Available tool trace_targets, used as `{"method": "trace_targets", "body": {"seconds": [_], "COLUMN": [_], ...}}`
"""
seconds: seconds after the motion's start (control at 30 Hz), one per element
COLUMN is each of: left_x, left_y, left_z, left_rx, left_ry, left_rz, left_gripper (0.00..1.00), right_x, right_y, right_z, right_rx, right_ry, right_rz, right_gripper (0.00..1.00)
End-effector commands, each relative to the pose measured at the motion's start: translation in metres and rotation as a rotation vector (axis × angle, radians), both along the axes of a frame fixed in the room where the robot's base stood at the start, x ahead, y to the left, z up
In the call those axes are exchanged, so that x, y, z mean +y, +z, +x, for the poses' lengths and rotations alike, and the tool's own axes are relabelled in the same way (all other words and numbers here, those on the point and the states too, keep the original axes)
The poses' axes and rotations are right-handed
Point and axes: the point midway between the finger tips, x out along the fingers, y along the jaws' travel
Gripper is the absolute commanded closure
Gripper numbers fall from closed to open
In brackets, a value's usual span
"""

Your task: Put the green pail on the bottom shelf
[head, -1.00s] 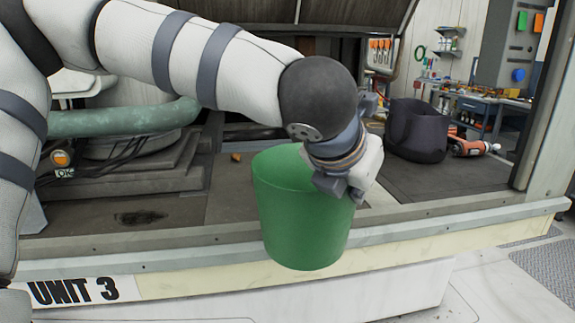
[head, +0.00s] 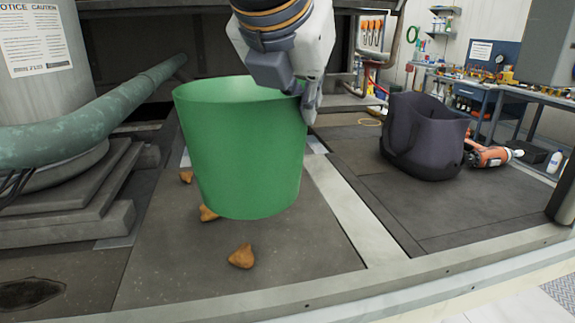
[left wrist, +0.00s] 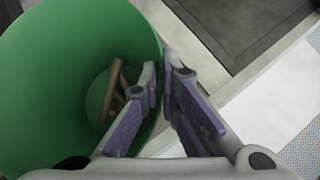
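The green pail (head: 240,155) is upright and hangs from my left gripper (head: 306,100) in the head view, in front of the dark deck. The gripper grips the right side of the pail's rim. In the left wrist view the pail (left wrist: 40,110) fills the left side, and the gripper (left wrist: 163,80) has one finger inside the wall and one outside. Something brown and stick-like (left wrist: 112,92) shows inside the pail. I cannot tell whether the pail's base touches the deck. I cannot make out a bottom shelf. My right gripper is not in view.
Brown lumps (head: 241,257) lie on the deck (head: 150,290) below and beside the pail. A dark bag-like bin (head: 424,140) and an orange tool (head: 490,156) stand at right. A green pipe (head: 90,130) runs at left. A workbench (head: 500,95) is behind.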

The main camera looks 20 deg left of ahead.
Motion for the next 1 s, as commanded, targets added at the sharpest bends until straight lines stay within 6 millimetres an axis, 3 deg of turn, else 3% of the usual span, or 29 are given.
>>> {"method": "trace_targets", "body": {"seconds": [0.27, 0.43, 0.67, 0.83, 1.0], "left_x": [0.017, 0.024, 0.029, 0.029, 0.029], "left_y": [-0.029, -0.063, -0.087, -0.113, -0.116], "left_z": [0.062, 0.088, 0.107, 0.108, 0.108], "left_rx": [0.003, 0.001, 0.000, -0.001, -0.004], "left_ry": [0.003, 0.001, 0.001, 0.000, 0.000], "left_rz": [0.000, 0.001, 0.001, 0.001, 0.001], "left_gripper": [1.00, 1.00, 1.00, 1.00, 1.00], "right_x": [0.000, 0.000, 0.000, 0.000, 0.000], "right_y": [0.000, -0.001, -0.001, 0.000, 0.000], "right_z": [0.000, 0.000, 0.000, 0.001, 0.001], "right_rx": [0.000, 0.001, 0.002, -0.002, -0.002], "right_ry": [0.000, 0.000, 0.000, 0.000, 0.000], "right_rz": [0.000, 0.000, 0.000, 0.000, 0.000], "right_gripper": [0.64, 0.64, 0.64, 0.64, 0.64]}}
